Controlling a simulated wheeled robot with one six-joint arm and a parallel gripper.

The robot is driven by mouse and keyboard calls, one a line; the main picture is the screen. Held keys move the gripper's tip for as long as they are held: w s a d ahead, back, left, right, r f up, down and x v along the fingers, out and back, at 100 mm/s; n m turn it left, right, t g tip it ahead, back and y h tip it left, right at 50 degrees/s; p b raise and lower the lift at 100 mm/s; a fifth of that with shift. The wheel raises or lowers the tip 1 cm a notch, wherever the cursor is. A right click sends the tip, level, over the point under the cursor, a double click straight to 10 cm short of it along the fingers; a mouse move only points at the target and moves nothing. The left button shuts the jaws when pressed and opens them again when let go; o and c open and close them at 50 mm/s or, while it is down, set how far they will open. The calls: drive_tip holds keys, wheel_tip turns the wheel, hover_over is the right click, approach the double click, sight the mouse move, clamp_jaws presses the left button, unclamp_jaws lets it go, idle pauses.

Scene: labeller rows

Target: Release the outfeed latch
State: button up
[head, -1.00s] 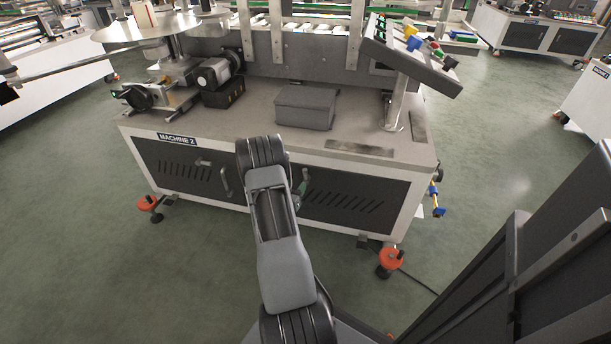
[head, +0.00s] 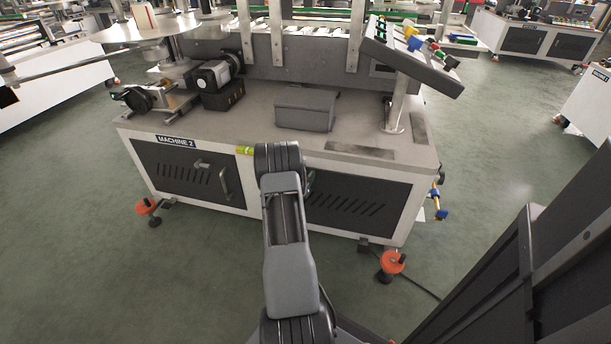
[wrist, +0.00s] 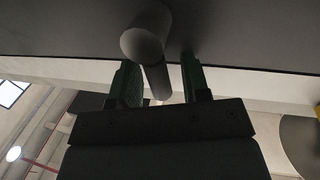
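My gripper (wrist: 162,80) is open in the wrist view, with its two dark green fingers apart. A grey round-ended bar (wrist: 147,38) reaches down between the fingers, with a gap showing on each side. It could be a handle or the latch; I cannot tell which. In the head view my arm covers almost all of the gripper, which is in front of the right cabinet door (head: 352,200) of Machine 2. Any latch behind my arm is hidden there. The left door (head: 180,172) shows a bar handle (head: 225,182) and a small lever (head: 202,164).
A yellow-green piece (head: 244,150) sits on the front edge. Orange-footed legs (head: 392,263) stand on open green floor.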

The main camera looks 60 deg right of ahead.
drive_tip(key=c, duration=0.7)
drive_tip(key=shift+s+d+m+b, duration=0.1)
drive_tip(key=shift+s+m+b, duration=0.1)
drive_tip(key=shift+m+b, duration=0.3)
clamp_jaws()
drive_tip(key=o, duration=0.8)
unclamp_jaws()
drive_tip(key=a+p, duration=0.1)
drive_tip(key=a, duration=0.3)
drive_tip(key=s+a+p, duration=0.1)
drive_tip(key=a, duration=0.4)
drive_tip(key=a+p, duration=0.1)
drive_tip(key=a, duration=0.3)
drive_tip(key=shift+s+a+r, duration=0.15)
drive_tip(key=shift+s+a, duration=0.1)
drive_tip(key=shift+a, duration=0.15)
